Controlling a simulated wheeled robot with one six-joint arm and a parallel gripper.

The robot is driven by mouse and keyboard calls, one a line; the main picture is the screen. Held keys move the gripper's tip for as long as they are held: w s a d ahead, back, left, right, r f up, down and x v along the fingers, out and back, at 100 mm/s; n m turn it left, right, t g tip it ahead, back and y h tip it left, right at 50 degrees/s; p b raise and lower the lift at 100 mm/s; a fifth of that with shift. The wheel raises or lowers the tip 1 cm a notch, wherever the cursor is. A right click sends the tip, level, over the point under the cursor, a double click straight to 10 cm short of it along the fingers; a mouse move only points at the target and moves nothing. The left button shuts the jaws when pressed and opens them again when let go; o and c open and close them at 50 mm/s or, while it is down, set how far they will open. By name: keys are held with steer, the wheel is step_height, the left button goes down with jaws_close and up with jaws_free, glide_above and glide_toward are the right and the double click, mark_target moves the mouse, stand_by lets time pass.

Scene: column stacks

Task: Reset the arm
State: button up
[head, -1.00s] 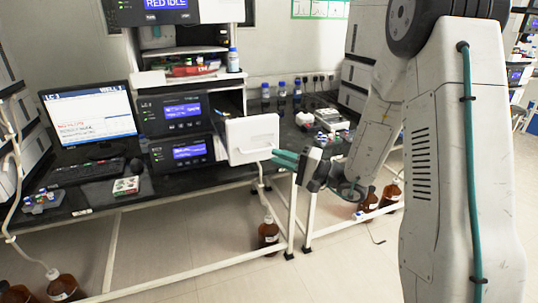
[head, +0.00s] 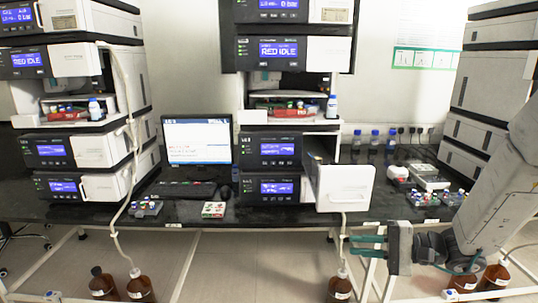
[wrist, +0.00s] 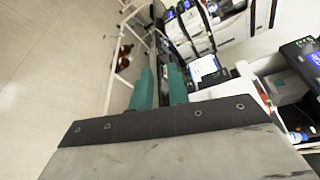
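My gripper (head: 352,246) is at the lower right of the head view, in front of the bench, below and just right of the pulled-out white-fronted column compartment (head: 345,188). Its two teal fingers point left, with a narrow gap between them and nothing held. In the wrist view the gripper (wrist: 161,80) shows the same two teal fingers side by side, apart and empty. My arm comes in from the right edge of the head view.
The black bench (head: 285,212) carries instrument stacks, a monitor (head: 197,141), a keyboard (head: 187,189) and small vial trays (head: 421,198). Brown bottles (head: 340,289) stand on the floor below. The pulled-out compartment overhangs the bench front near my gripper. Floor in front is open.

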steer(key=s+a+r+n+g+h, duration=0.2)
steer(key=s+n+g+h, duration=0.35)
steer(key=s, duration=0.85)
steer(key=s+d+r+n+t+h, duration=0.1)
steer(key=s+d+r+n+h, duration=0.1)
steer(key=s+d+r+h, duration=0.4)
steer(key=s+r+h, duration=0.2)
steer(key=s+h, duration=0.2)
steer(key=shift+d, duration=0.15)
steer(key=shift+t, duration=0.25)
stand_by(1.2)
